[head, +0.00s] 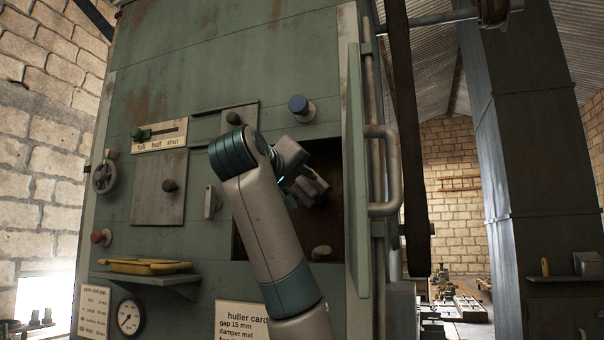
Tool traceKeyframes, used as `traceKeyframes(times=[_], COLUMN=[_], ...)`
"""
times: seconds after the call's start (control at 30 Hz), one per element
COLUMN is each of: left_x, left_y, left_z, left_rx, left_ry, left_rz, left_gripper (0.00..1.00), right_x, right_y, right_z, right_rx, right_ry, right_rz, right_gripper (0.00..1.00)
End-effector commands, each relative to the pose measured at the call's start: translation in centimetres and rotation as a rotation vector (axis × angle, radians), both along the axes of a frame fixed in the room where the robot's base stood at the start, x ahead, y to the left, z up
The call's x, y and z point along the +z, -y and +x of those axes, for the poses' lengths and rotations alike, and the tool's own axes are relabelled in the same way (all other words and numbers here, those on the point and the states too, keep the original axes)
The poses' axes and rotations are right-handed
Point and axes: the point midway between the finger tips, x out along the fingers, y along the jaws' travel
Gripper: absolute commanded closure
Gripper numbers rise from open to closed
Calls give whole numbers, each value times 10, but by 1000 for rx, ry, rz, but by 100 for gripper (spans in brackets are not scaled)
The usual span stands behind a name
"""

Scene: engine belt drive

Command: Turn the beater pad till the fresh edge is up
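A green machine cabinet has a dark square opening (325,228) with its door (356,170) swung open to the right. My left gripper (312,188) is at the upper part of this opening, its fingers pointing right and down. I cannot tell whether the fingers are apart or holding anything. A pale rounded knob (321,253) shows low in the opening, below the gripper. I cannot make out the beater pad or its edges; the inside is dark and partly hidden by my arm. My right gripper is not in view.
The open door has a grey handle (384,170). A blue knob (299,106) sits above the opening. To the left are a damper slider (160,135), a handwheel (104,177) and a shelf (147,277) with a yellow tool (146,266). A huller card (240,318) is below.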

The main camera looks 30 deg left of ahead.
Motion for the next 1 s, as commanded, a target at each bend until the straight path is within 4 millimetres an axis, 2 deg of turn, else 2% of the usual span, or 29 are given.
traceKeyframes(times=[0.03,0.2,0.57,0.7,0.73,1.0], left_x=[2,1,0,0,0,-1], left_y=[-1,-4,-4,-4,-4,-5], left_z=[6,16,18,18,18,18], left_rx=[-1,-1,1,0,0,0], left_ry=[-2,-1,1,0,0,-2], left_rz=[0,0,0,0,0,9], left_gripper=[64,64,64,98,100,100], right_x=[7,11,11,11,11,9], right_y=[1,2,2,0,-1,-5], right_z=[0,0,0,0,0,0], right_rx=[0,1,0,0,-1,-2], right_ry=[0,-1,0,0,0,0], right_rz=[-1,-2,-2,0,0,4], right_gripper=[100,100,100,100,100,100])
